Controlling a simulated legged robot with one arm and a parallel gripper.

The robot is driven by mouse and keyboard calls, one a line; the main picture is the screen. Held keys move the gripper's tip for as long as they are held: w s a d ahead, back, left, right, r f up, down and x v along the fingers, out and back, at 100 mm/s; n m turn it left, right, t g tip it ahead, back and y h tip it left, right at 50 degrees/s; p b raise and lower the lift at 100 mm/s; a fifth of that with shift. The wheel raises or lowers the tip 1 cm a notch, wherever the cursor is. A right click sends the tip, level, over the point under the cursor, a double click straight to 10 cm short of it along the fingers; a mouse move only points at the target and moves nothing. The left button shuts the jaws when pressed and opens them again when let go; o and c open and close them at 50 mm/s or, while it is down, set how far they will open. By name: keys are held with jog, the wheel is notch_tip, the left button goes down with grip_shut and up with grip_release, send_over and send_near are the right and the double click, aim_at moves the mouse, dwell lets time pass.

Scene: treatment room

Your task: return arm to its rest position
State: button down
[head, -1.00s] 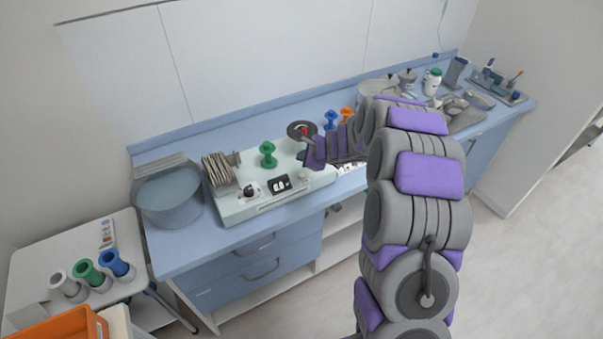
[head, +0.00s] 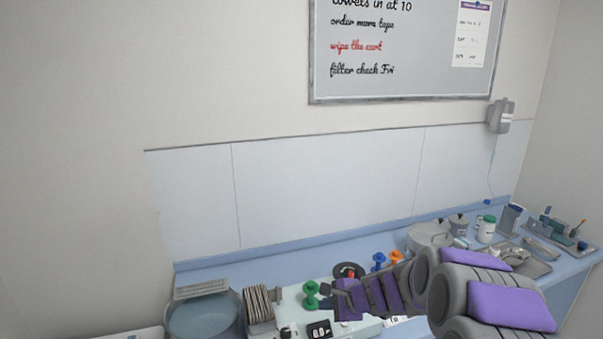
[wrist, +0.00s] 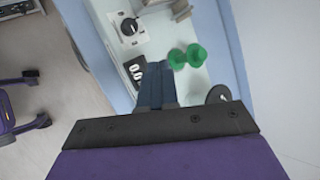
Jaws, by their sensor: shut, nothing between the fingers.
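My arm (head: 480,295) is grey with purple panels and reaches in from the lower right of the head view. Its end, my gripper (head: 330,291), is over the white device (head: 294,304) on the blue counter, close to a green spool-shaped piece (head: 311,295). In the wrist view the dark fingers of my gripper (wrist: 157,72) are together and empty. They point over the device, just left of the green piece (wrist: 187,56). The arm is still stretched out over the counter.
A round basin (head: 203,316) stands left of the device. Blue (head: 379,261) and orange (head: 396,257) pieces, a pot (head: 430,236) and trays (head: 522,262) stand farther right. A whiteboard (head: 405,85) hangs above.

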jog(key=s+a+r+n+g, duration=0.25)
jog(key=s+n, duration=0.25)
jog(key=s, duration=0.6)
jog(key=s+a+r+n+g, duration=0.25)
jog(key=s+r+n, duration=0.2)
jog(key=s, duration=0.65)
jog(key=s+d+n+g+h, duration=0.1)
jog(key=s+d+n+h, duration=0.1)
jog(key=s+d, duration=0.2)
jog(key=s+d+n+g+h, duration=0.1)
jog(key=s+d+n+h, duration=0.1)
jog(key=s, duration=0.9)
jog(key=s+d+f+n+g+h, duration=0.1)
jog(key=s+d+n+h, duration=0.1)
jog(key=s+d, duration=0.3)
jog(key=s, duration=0.2)
jog(key=shift+s+d+h+b, duration=0.3)
jog(key=shift+d+b, duration=0.05)
jog(key=shift+b, duration=0.05)
jog(key=c, duration=1.8)
grip_release()
jog(key=shift+f, duration=0.1)
